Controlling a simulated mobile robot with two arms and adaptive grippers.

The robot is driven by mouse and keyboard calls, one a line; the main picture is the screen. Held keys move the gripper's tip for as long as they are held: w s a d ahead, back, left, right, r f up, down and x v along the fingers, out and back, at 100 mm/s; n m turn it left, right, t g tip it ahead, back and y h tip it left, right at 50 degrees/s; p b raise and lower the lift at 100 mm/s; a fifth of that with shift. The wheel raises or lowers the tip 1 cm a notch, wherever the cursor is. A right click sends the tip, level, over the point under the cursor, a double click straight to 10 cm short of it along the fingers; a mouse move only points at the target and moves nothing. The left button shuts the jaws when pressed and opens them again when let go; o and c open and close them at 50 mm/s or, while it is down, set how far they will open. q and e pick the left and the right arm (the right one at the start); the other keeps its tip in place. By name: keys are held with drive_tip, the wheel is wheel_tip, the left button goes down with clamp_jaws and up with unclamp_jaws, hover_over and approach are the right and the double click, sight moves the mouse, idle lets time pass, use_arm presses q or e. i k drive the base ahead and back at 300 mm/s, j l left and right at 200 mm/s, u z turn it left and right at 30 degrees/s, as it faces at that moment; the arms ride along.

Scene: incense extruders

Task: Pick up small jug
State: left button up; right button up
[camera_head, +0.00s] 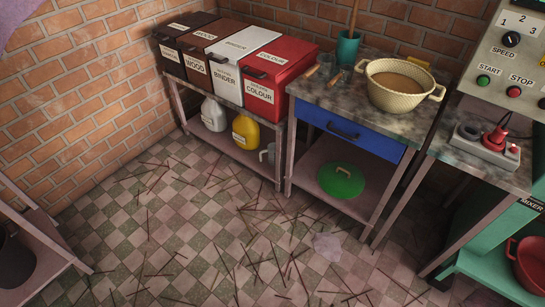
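A small grey jug (267,153) stands on the lower shelf of the bin table, at its right end near the table leg. It is small in the picture and partly in shade. A yellow jug (246,131) and a white jug (214,114) stand to its left on the same shelf. Neither of my grippers shows in the head view.
Labelled bins in brown, white and red (280,75) stand above the jug shelf. A blue-drawer table (350,138) with a beige bowl (396,85) adjoins on the right, a green lid (341,180) below. Thin sticks litter the checkered floor (190,235). A control panel (510,52) stands right.

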sight(270, 155)
drive_tip(key=i+j+z, duration=0.1)
drive_tip(key=i+j, duration=0.45)
drive_tip(key=j, duration=0.15)
drive_tip(key=i+j+z, duration=0.15)
drive_tip(key=i+j, duration=0.35)
drive_tip(key=j, duration=0.2)
drive_tip(key=i+j+z, duration=0.15)
drive_tip(key=j, duration=0.25)
drive_tip(key=i, duration=0.1)
